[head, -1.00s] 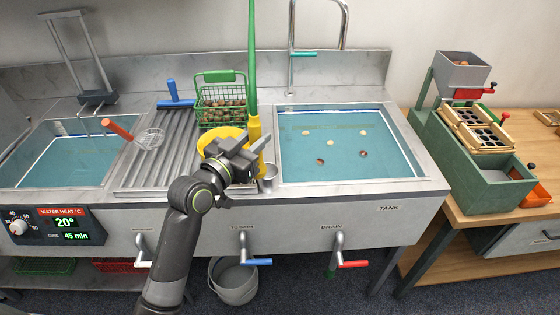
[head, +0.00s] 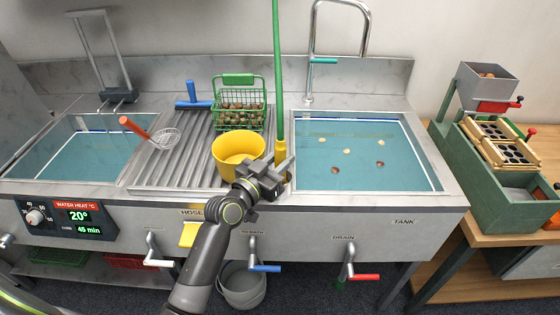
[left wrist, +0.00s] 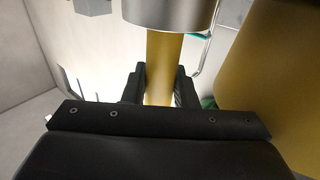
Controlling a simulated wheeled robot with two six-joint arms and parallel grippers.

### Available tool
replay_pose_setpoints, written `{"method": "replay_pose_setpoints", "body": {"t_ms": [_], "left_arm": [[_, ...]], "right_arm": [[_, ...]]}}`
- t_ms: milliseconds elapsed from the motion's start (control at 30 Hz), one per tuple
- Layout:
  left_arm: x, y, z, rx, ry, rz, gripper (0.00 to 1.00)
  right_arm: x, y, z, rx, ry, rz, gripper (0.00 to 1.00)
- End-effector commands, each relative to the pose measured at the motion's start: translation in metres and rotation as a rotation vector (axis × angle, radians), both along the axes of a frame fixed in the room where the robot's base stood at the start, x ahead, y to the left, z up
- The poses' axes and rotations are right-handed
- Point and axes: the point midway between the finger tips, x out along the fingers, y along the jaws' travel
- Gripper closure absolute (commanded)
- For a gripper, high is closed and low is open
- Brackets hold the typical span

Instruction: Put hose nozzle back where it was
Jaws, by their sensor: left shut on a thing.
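The hose nozzle (head: 281,150) is yellow and stands upright, with its green hose (head: 277,70) rising from its top. It is beside the left front corner of the tank. My left gripper (head: 280,178) is shut on it at the sink's front edge and hides its lower part. In the left wrist view the yellow shaft (left wrist: 163,70) passes between the dark fingers. A broad metal cylinder (left wrist: 168,10) surrounds or caps one end of the shaft; I cannot tell which. My right gripper is not in view.
A yellow bowl (head: 238,172) stands close left of my gripper, on the ribbed drainboard (head: 165,180). Behind it is a green basket (head: 238,122) of chestnuts. The tank (head: 365,187) is to the right. Taps, one with a blue handle (head: 264,268), stick out below the front edge.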

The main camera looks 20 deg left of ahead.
Motion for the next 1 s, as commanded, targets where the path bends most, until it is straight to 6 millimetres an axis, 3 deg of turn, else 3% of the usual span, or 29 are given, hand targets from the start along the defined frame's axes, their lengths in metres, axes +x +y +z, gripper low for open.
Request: {"method": "replay_pose_setpoints", "body": {"t_ms": [267,300,467,833,1000], "left_arm": [[0.0,0.0,-0.001,-0.001,-0.002,0.0,1.0],[0.0,0.0,-0.001,0.0,-0.001,0.0,0.72],[0.0,0.0,-0.001,0.0,-0.001,0.0,0.53],[-0.001,0.0,0.003,0.0,-0.001,0.0,0.53],[-0.023,0.009,-0.002,0.002,-0.002,0.001,0.53]], "right_arm": [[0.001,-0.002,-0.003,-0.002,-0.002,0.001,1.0],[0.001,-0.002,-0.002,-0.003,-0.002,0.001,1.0],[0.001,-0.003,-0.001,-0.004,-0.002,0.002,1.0],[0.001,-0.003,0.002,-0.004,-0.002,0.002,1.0],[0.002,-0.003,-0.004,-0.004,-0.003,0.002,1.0]]}}
